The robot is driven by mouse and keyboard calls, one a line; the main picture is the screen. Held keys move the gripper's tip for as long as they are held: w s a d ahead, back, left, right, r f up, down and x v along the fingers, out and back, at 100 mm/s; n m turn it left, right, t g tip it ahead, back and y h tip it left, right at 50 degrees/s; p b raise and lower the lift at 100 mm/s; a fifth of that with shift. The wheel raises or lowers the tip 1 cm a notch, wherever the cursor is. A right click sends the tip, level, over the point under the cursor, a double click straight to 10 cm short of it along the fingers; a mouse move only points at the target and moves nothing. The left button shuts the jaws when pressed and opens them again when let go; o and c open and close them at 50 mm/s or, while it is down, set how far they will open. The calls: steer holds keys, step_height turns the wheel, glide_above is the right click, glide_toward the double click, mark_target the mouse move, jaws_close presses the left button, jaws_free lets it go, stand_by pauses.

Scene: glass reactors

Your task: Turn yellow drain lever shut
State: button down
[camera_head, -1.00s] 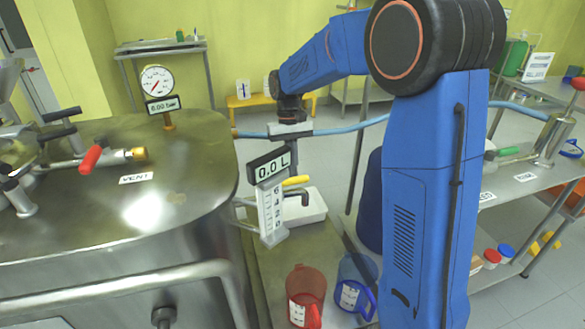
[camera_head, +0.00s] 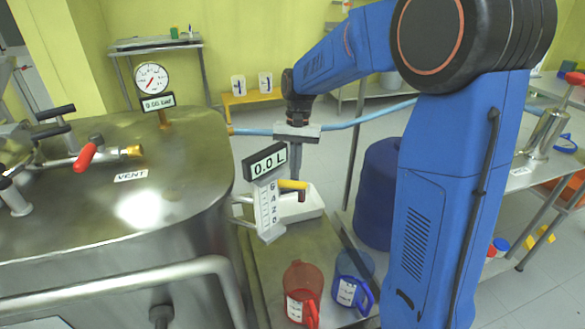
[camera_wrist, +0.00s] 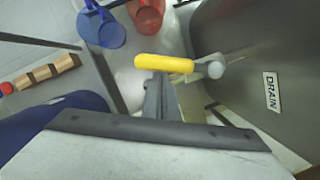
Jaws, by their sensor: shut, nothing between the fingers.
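The yellow drain lever (camera_head: 292,184) points right from behind the volume display of the steel vessel. In the wrist view the yellow lever (camera_wrist: 163,63) lies sideways, joined to a grey valve stub (camera_wrist: 212,69) at its right end. A DRAIN label (camera_wrist: 271,92) is on the vessel wall to the right. My gripper (camera_head: 302,196) points down at the lever, its fingers shut and empty. In the wrist view my gripper (camera_wrist: 160,88) is right beside the lever's middle. I cannot tell whether it touches.
A red jug (camera_head: 303,282) and a blue jug (camera_head: 355,270) stand on the steel shelf. The volume display (camera_head: 265,162) reads 0.0 L close to my fingers. A blue drum (camera_head: 378,180) is behind.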

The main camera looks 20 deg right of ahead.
mark_target(294, 182)
steer(key=m, duration=0.1)
steer(key=s+m, duration=0.2)
steer(key=shift+s+a+y, duration=0.2)
steer(key=shift+a+y, duration=0.05)
steer(key=shift+y, duration=0.05)
steer(key=s+m, duration=0.1)
steer(key=s+a+m+t, duration=0.1)
steer(key=m, duration=0.1)
steer(key=shift+s+a+m, duration=0.2)
steer(key=shift+m, duration=0.1)
steer(key=shift+s+a+m+t+y, duration=0.25)
steer(key=shift+s+a+m, duration=0.45)
steer(key=shift+a+m, duration=0.35)
steer(key=shift+s+a+m+t+y, duration=0.15)
steer(key=shift+s+a+m+t, duration=0.2)
steer(key=shift+s+a+m, duration=0.65)
steer(key=shift+w+d+m, duration=0.1)
steer(key=shift+w+m, duration=0.15)
steer(key=shift+w, duration=0.05)
steer(key=shift+d, duration=0.1)
steer(key=d, duration=0.4)
steer(key=shift+d, duration=0.15)
steer(key=v, duration=0.9)
